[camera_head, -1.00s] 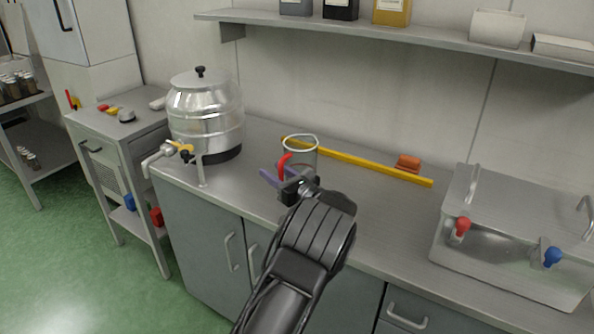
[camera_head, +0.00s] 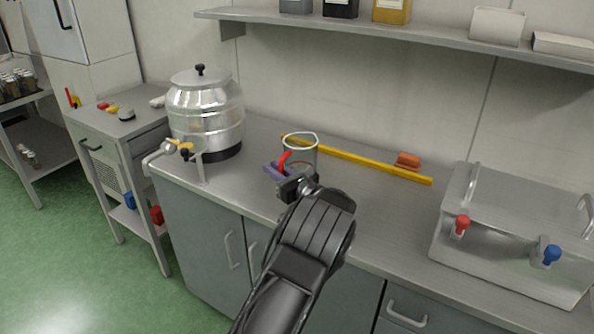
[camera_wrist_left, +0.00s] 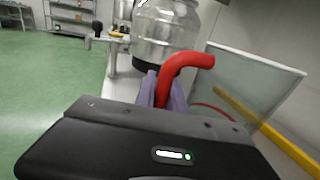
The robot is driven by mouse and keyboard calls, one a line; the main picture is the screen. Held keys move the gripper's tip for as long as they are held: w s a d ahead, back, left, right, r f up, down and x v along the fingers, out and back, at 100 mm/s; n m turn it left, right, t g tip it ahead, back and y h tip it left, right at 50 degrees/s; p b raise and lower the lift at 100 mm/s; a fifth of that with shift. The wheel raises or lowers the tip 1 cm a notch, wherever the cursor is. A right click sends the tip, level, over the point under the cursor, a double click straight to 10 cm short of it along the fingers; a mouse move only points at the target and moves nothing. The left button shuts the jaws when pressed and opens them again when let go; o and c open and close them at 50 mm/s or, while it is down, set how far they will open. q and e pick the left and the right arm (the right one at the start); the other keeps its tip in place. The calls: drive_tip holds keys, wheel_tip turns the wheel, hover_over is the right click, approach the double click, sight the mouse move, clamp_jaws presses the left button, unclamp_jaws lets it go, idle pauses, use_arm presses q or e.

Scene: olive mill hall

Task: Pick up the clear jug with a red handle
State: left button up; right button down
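The clear jug with a red handle (camera_head: 304,153) stands upright on the steel counter, its open rim up. In the left wrist view the jug (camera_wrist_left: 250,78) is on the right, and its red handle (camera_wrist_left: 187,63) curves down between the fingers. My left gripper (camera_head: 275,171) is at the handle side of the jug. Its purple fingers (camera_wrist_left: 163,93) are drawn together on the handle, one on each side. The lower part of the jug is partly hidden by the gripper. My right gripper is not in view.
A yellow bar (camera_head: 370,166) lies behind the jug, with an orange block (camera_head: 407,162) beside it. A steel urn with a tap (camera_head: 205,115) stands to the left. A steel basin with red and blue taps (camera_head: 515,225) is at the right. A shelf (camera_head: 400,36) hangs above.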

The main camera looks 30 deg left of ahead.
use_arm(q)
clamp_jaws()
idle(0.8)
drive_tip(key=shift+r, duration=0.2)
idle(0.3)
wheel_tip(320, 180, up, 28)
drive_tip(key=shift+f, duration=0.25)
idle(1.2)
drive_tip(key=shift+r, duration=0.1)
idle(1.1)
